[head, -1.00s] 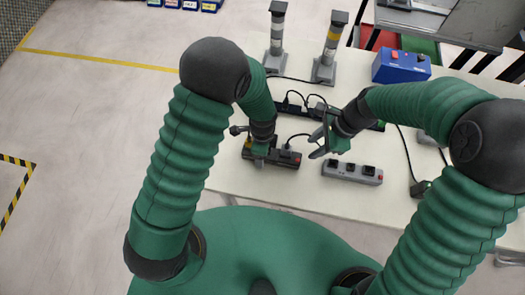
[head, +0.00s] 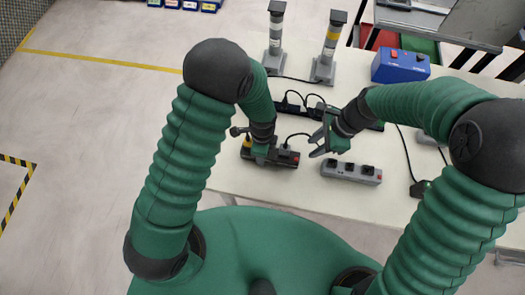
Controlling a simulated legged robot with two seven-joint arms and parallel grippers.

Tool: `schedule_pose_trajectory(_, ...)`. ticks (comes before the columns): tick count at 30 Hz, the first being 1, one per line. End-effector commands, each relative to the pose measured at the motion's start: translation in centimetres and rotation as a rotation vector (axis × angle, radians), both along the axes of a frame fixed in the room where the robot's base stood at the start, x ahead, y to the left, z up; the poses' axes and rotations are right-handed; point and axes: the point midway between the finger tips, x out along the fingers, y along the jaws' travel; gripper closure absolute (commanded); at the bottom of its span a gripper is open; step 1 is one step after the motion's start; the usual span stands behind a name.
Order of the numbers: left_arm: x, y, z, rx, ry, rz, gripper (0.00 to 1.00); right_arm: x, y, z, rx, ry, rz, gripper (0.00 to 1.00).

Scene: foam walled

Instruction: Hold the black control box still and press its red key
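The black control box (head: 285,158) lies on the white table, in front of my body. A small red spot, likely its red key (head: 295,160), shows at its right end.
The grey strip (head: 338,170) with black sockets and a red end lies to the right. Behind are a black strip with cables (head: 290,108), two lamp posts (head: 275,45) (head: 327,62) and a blue box (head: 400,68) with buttons. The table front is clear.

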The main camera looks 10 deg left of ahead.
Motion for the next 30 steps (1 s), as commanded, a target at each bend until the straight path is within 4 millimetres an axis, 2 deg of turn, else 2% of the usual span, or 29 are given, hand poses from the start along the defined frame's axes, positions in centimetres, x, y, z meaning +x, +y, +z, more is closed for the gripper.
schedule_pose_trajectory(1, -0.03, 0.02, -0.04, 0.0, 0.001, 0.0, 1.0, 0.0, 0.0, -0.02, 0.0, 0.0, 0.0, 0.77)
schedule_pose_trajectory(6, -0.04, 0.01, -0.05, 0.0, 0.001, 0.0, 1.0, 0.0, 0.0, -0.02, 0.0, 0.0, 0.0, 0.99)
schedule_pose_trajectory(7, -0.04, 0.01, -0.05, 0.0, 0.001, 0.0, 1.0, 0.0, 0.0, -0.02, 0.0, 0.0, 0.0, 1.0)
schedule_pose_trajectory(30, -0.06, -0.01, -0.06, 0.0, 0.002, 0.0, 1.0, 0.01, 0.0, -0.02, 0.0, 0.0, 0.0, 1.0)
